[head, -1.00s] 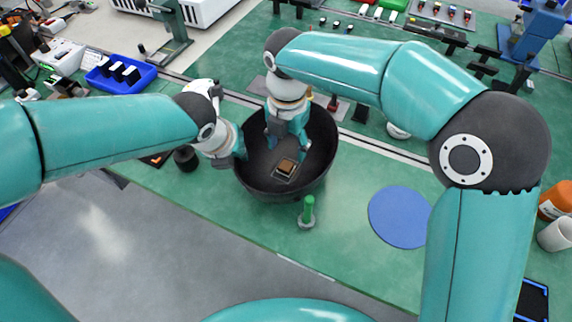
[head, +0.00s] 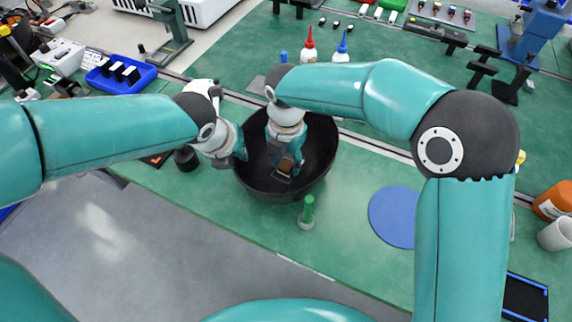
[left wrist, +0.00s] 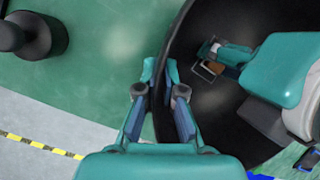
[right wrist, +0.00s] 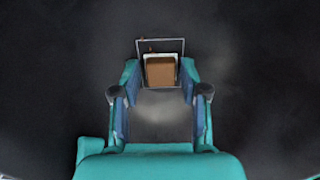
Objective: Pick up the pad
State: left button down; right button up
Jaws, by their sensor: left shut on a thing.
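The pad, seemingly the small brown block (right wrist: 160,71) on a pale base inside a thin square frame (right wrist: 175,42), lies in the large black bowl (head: 322,152). In the head view the pad (head: 285,167) is partly covered by my right gripper (head: 285,172). In the right wrist view this gripper (right wrist: 159,80) is open, its fingertips on either side of the pad's near part, with a gap visible on the left. My left gripper (head: 241,152) is shut on the bowl's left rim; the left wrist view shows the rim between its fingers (left wrist: 161,75).
A green-topped post (head: 307,211) stands just in front of the bowl. A black round knob (head: 186,158) is left of it. A blue disc (head: 394,217) lies to the right. Two bottles (head: 309,46) stand behind. The front green mat is mostly clear.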

aim_at(286, 164)
jog(key=c, duration=0.3)
jog(key=shift+r, duration=0.15)
pick_arm(q)
jog(key=c, duration=1.2)
grip_release()
jog(key=shift+c, duration=0.2)
pick_arm(e)
notch_tip(286, 164, up, 10)
jog(key=shift+f, duration=0.15)
pick_arm(q)
jog(key=shift+r, duration=0.15)
jog(key=v, duration=1.1)
jog(key=shift+s+r, duration=0.25)
pick_arm(e)
jog(key=shift+w, duration=0.1)
